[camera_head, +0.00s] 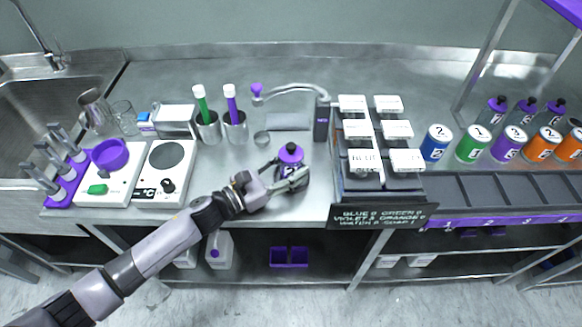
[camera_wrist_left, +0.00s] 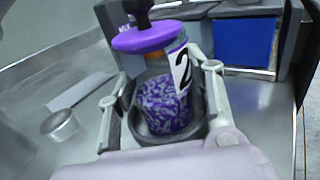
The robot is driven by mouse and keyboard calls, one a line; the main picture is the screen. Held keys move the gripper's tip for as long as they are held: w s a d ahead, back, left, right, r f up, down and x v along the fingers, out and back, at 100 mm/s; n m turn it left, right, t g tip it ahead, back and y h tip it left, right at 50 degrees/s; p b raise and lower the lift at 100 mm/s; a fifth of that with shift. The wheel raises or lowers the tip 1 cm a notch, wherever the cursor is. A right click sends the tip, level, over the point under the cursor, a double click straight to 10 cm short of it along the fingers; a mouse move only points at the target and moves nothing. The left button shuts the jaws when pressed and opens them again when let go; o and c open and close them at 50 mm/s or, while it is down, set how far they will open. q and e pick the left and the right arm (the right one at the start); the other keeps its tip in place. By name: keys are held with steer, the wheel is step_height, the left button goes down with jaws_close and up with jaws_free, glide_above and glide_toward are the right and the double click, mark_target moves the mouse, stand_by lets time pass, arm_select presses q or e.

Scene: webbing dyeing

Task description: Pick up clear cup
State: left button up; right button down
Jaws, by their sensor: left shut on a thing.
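My left gripper (camera_head: 288,180) is shut around a clear jar (camera_head: 291,157) with a purple lid and a black knob. In the left wrist view my left gripper's fingers (camera_wrist_left: 165,115) sit on both sides of the jar (camera_wrist_left: 160,95). It looks upright, has a white label with a black "2", and holds purple speckled stuff. I cannot tell whether it touches the steel counter (camera_head: 225,180). A clear glass cup (camera_head: 124,115) stands by the sink at the left, far from my left gripper. My right gripper is not in view.
Right of the jar stands a dark rack (camera_head: 345,190) with several white-topped boxes. A small metal cup (camera_head: 262,138) sits behind the jar. Steel cups with green and purple tools (camera_head: 232,105) and a hot plate (camera_head: 168,165) are to the left. Numbered cans (camera_head: 437,143) stand at the right.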

arm_select(q)
steer(key=c, duration=0.5)
steer(key=shift+c, duration=0.4)
steer(key=shift+r, duration=0.2)
